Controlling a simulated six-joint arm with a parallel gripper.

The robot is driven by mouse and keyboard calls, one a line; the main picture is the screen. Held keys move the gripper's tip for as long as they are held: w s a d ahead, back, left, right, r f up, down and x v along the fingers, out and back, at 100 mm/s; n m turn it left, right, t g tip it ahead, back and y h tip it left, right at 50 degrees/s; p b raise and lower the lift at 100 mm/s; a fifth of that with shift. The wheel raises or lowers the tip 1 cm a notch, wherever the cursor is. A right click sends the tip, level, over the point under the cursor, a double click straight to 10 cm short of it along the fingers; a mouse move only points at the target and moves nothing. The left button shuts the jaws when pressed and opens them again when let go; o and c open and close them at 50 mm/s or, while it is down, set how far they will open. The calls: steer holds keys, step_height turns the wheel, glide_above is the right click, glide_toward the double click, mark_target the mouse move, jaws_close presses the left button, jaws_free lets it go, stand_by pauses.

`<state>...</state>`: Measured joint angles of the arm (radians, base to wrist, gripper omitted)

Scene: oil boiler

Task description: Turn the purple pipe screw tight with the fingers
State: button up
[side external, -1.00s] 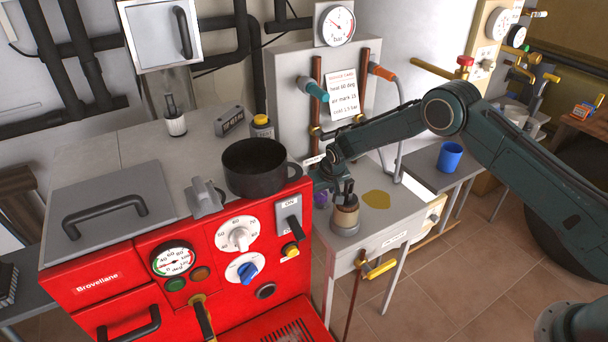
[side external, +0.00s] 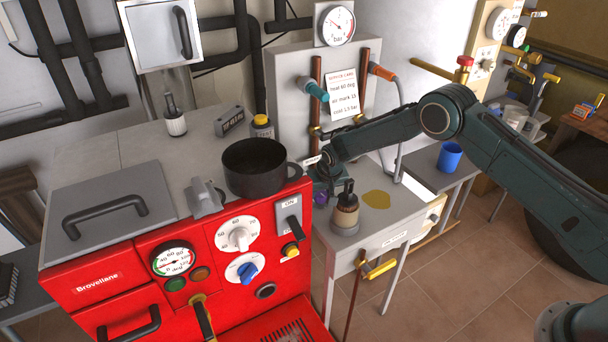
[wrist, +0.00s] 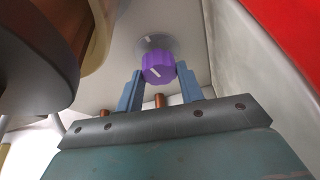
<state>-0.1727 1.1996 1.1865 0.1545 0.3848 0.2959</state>
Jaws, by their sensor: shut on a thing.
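The purple pipe screw (wrist: 158,67) is a ribbed round knob with a pale line on its face, slanting in the wrist view. It sits in front of a round pale fitting on a light grey surface. My gripper (wrist: 160,80) has its two blue-grey fingers on either side of the knob, shut on it. In the side view the purple screw (side external: 320,198) shows as a small patch beside the boiler's right side. My gripper (side external: 326,183) is just above it there, its fingertips mostly hidden.
A beige pot with a dark top (side external: 345,213) stands close to the right of my gripper. The red boiler (side external: 130,265) with a black pan (side external: 255,170) is close on the left. A yellow spill (side external: 377,199) lies on the grey table. A blue cup (side external: 449,156) stands farther right.

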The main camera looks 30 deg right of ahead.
steer(key=o, duration=1)
steer(key=shift+r, duration=0.15)
steer(key=v, duration=1.3)
steer(key=shift+s+r, duration=0.15)
steer(key=shift+r, duration=0.1)
